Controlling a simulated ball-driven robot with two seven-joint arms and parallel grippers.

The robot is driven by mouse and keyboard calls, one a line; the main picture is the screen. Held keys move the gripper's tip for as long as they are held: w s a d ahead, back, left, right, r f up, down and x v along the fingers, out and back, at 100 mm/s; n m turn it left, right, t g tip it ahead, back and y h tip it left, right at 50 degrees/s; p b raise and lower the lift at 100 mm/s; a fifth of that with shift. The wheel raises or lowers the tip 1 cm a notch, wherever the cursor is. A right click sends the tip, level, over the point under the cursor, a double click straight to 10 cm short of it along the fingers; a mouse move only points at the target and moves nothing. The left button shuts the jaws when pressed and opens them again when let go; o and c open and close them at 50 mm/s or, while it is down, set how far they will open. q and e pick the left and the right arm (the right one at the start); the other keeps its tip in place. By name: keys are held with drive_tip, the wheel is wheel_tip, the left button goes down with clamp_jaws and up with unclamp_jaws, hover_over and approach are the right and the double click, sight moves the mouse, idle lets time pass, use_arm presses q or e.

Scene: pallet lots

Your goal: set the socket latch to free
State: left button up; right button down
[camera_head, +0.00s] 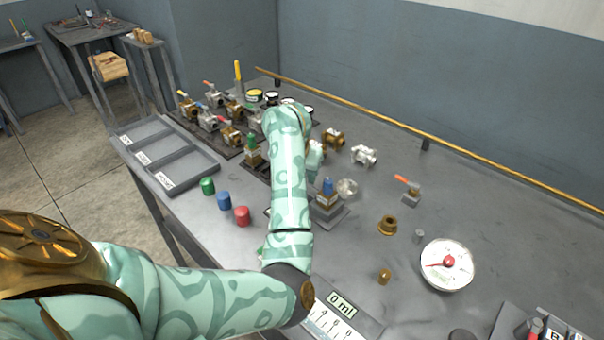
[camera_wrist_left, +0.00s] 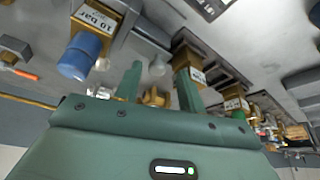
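I cannot tell for sure which part is the socket latch. A small block with an orange lever (camera_head: 411,195) stands alone on the right of the table; an orange-tipped lever (camera_wrist_left: 24,74) shows at the left edge in the wrist view. A blue-capped brass fitting (camera_head: 327,196) stands in a grey holder beside my left arm. It shows in the wrist view, labelled 10 bar (camera_wrist_left: 82,52). My left gripper (camera_wrist_left: 159,86) has its two green fingers apart, with nothing clearly held between them. Another labelled brass fitting (camera_wrist_left: 188,58) is by one finger. My right gripper is out of view.
Several valves and a green-capped fitting (camera_head: 253,152) stand left of my arm. Green, blue and red caps (camera_head: 225,201) line the front edge by a tray (camera_head: 172,176). A dial gauge (camera_head: 447,265) and brass bushing (camera_head: 387,225) lie right. A brass rail (camera_head: 430,137) runs behind.

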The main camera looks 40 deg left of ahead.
use_arm(q)
drive_tip(key=p+v, duration=0.7)
drive_tip(key=v, duration=0.9)
drive_tip(key=shift+r, duration=0.1)
